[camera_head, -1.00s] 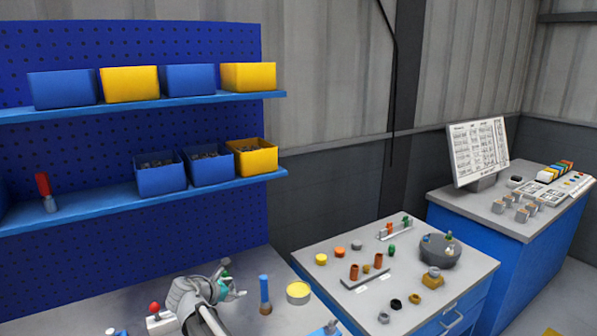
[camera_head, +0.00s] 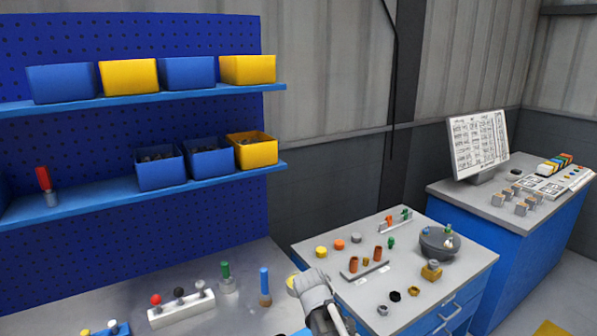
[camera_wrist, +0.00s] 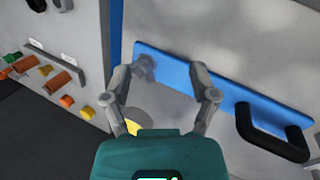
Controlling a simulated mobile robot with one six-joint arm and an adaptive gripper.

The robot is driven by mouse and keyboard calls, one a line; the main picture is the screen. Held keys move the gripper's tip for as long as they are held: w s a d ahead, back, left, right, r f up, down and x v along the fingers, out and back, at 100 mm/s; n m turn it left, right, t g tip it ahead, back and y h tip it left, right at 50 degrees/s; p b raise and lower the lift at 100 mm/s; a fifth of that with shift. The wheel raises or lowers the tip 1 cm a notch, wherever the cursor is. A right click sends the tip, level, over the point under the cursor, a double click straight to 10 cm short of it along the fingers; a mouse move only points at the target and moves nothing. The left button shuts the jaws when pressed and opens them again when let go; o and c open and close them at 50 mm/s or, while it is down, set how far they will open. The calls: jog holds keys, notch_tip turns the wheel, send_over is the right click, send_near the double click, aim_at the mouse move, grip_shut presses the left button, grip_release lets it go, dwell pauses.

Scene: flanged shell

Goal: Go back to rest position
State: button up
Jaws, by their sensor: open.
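My gripper (camera_wrist: 162,78) is open in the wrist view, its two grey fingers spread apart with nothing held between them. A small grey part (camera_wrist: 146,67) shows close beside the left finger; I cannot tell whether they touch. A blue plate (camera_wrist: 225,93) with a black handle lies beyond the fingers. A yellow round piece (camera_wrist: 133,126) is partly hidden by my gripper. In the head view the grey end of my arm is at the bottom centre, at the gap between the bench and the drawer cabinet; the fingertips cannot be made out there.
A white holder (camera_head: 181,309) with knobbed pegs, a green peg (camera_head: 226,275) and a blue peg (camera_head: 264,285) stand on the left bench. The cabinet top (camera_head: 410,265) carries rings, cylinders and a grey bowl (camera_head: 439,243). Shelves with bins (camera_head: 160,170) rise behind the bench.

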jog(key=s+d+f+m+g+y, duration=0.1)
jog(key=s+d+m+y, duration=0.3)
jog(key=s+d+m, duration=0.4)
jog(key=shift+s+m+g, duration=0.45)
jog(key=shift+m+g, duration=0.05)
jog(key=shift+m, duration=0.2)
